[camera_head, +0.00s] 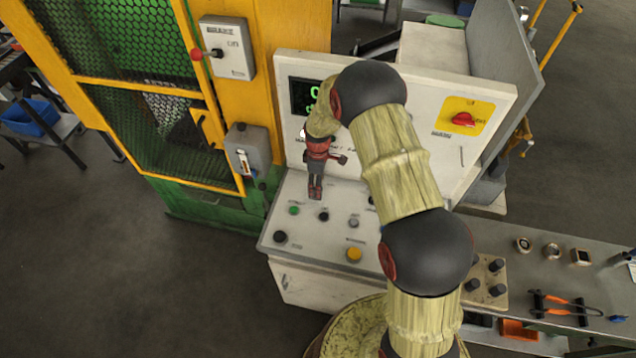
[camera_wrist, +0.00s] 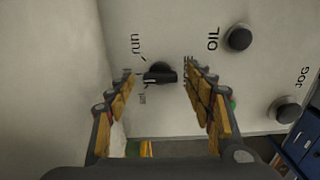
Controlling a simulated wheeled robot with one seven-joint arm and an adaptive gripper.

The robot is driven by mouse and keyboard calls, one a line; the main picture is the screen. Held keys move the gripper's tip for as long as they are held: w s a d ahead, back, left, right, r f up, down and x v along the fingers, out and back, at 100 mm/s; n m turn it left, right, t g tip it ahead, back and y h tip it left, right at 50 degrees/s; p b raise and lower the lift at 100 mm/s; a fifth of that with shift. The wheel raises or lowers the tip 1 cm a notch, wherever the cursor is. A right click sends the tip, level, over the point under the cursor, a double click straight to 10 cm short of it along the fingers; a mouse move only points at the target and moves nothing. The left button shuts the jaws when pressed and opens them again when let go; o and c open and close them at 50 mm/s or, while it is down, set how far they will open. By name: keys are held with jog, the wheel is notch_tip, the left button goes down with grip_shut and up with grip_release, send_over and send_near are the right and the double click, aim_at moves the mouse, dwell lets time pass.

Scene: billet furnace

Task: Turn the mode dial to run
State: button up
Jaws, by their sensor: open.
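The mode dial (camera_wrist: 160,74) is a black knob with a bar-shaped grip, on a pale panel in the wrist view. Its bar lies roughly crosswise in that picture. The word "run" is printed above and left of it, and a smaller, hard-to-read label is below left. My gripper (camera_wrist: 159,78) is open, with one finger on each side of the dial; I cannot tell whether either touches it. In the head view my gripper (camera_head: 315,190) points down at the sloped control desk (camera_head: 312,248), and the dial is not clearly visible there.
In the wrist view, black knobs labelled OIL (camera_wrist: 238,38) and JOG (camera_wrist: 286,109) are to the right. The desk also bears a yellow button (camera_head: 354,254). An upright panel with a screen and a red switch (camera_head: 463,119) rises behind. A yellow-framed cage (camera_head: 258,80) is left.

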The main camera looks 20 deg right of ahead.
jog(key=shift+c, duration=1.3)
jog(key=c, duration=0.9)
